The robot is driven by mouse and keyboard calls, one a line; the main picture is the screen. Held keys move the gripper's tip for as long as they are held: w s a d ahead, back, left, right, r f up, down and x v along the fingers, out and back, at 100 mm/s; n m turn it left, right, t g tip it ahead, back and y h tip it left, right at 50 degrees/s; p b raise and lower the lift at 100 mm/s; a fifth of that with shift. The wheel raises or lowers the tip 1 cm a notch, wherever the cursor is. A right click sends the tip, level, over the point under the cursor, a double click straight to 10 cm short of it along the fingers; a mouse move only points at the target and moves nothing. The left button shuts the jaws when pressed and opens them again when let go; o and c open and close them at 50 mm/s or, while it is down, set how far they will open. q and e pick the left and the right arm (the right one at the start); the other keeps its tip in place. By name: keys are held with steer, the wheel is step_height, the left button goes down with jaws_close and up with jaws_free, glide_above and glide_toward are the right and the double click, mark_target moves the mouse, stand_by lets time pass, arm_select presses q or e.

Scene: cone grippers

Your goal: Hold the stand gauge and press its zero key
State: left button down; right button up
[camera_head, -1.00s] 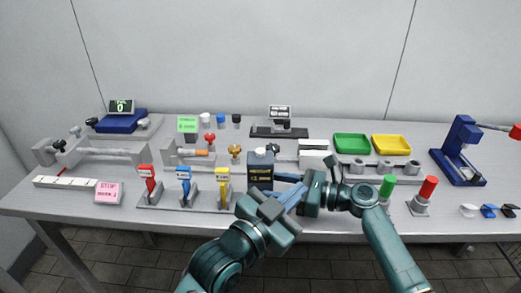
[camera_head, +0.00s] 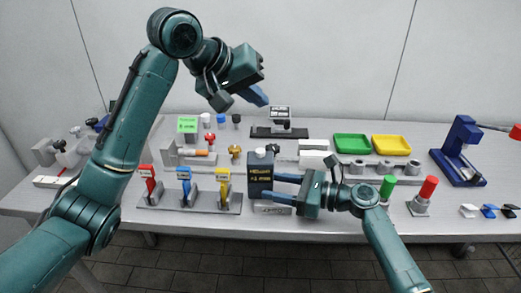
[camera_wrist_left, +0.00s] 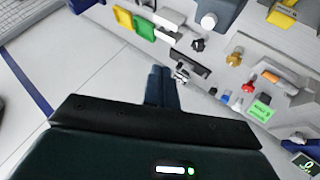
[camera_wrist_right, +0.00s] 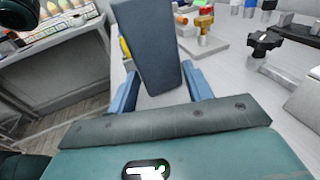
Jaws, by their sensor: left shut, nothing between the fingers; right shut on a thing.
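A dark blue-grey box-shaped unit with pale yellow lettering (camera_head: 260,171) stands upright near the front middle of the table; it appears to be the stand gauge. A round white cap (camera_head: 260,152), perhaps its key, sits on top and also shows in the left wrist view (camera_wrist_left: 208,20). My right gripper (camera_head: 274,187) is shut on the unit from the right; the right wrist view shows the dark body (camera_wrist_right: 155,45) between its fingers. My left gripper (camera_head: 262,100) is shut and empty, raised above the back of the table, apart from the unit.
Red, blue and yellow levers (camera_head: 185,183) stand left of the unit. Green (camera_head: 351,143) and yellow (camera_head: 391,145) trays lie to the right, with green and red posts (camera_head: 425,192) in front. My left arm hides the table's left part.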

stand_by(0.3)
arm_select(q)
glide_above(256, 157)
steer(key=shift+f, duration=4.4)
steer(key=shift+f, duration=0.15)
steer(key=shift+f, duration=0.3)
steer(key=shift+f, duration=0.4)
steer(key=shift+r, duration=0.85)
steer(key=shift+r, duration=2.5)
